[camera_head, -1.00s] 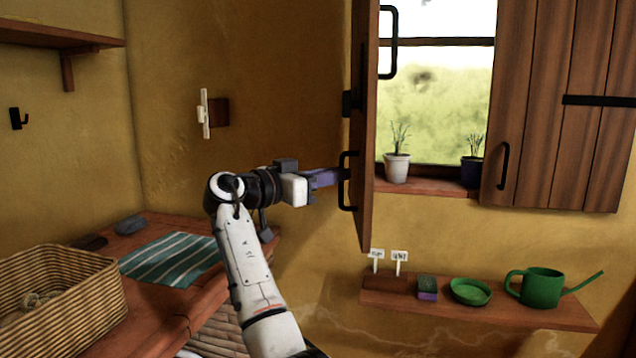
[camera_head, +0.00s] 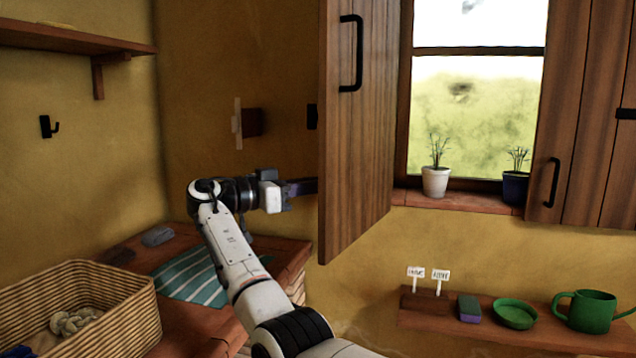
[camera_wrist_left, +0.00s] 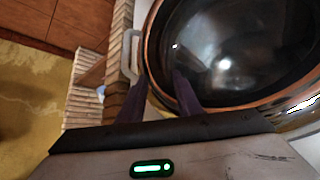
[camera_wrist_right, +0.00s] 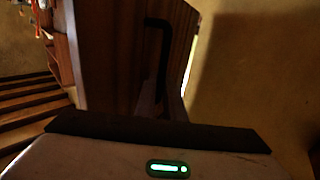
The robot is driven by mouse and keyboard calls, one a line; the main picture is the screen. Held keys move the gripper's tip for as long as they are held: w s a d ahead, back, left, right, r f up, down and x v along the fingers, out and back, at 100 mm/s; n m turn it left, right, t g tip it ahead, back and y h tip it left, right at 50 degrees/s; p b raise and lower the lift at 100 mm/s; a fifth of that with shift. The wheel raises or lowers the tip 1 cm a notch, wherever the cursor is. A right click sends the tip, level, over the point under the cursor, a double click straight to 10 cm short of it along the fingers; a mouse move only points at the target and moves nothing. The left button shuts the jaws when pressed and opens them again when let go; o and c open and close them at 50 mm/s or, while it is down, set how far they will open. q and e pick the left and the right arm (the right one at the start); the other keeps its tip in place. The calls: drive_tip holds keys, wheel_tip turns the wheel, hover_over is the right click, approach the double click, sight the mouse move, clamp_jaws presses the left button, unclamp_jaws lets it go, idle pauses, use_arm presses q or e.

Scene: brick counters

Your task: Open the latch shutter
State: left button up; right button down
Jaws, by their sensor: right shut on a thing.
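The left wooden shutter (camera_head: 355,130) stands swung out from the window, its broad plank face turned to me with a black handle (camera_head: 350,52) near the top. My right gripper (camera_head: 300,187) reaches behind its free edge; its fingertips are hidden there in the head view. In the right wrist view the shut fingers (camera_wrist_right: 162,100) are at a black handle (camera_wrist_right: 160,50) on the shutter's other face. A cream latch piece (camera_head: 237,123) on a brown block (camera_head: 253,122) is on the wall left of the shutter. My left gripper (camera_wrist_left: 158,92) is open and empty, seen only in its wrist view.
The right shutter (camera_head: 585,110) stands open. Potted plants (camera_head: 436,181) stand on the sill. A low shelf (camera_head: 450,323) holds a green watering can (camera_head: 590,310). A wicker basket (camera_head: 130,310) is at lower left. A glossy dark round object (camera_wrist_left: 230,50) is close to my left gripper.

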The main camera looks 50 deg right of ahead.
drive_tip(key=shift+d, duration=0.4)
drive_tip(key=c, duration=2)
unclamp_jaws()
drive_tip(key=shift+s+d+f, duration=0.1)
drive_tip(key=shift+s, duration=0.05)
drive_tip(key=shift+o, duration=0.8)
drive_tip(key=shift+d+f, duration=0.2)
drive_tip(key=shift+d, duration=0.05)
drive_tip(key=shift+a+r, duration=0.15)
drive_tip(key=shift+a, duration=0.2)
drive_tip(key=v, duration=1)
drive_tip(key=shift+w+a, duration=0.2)
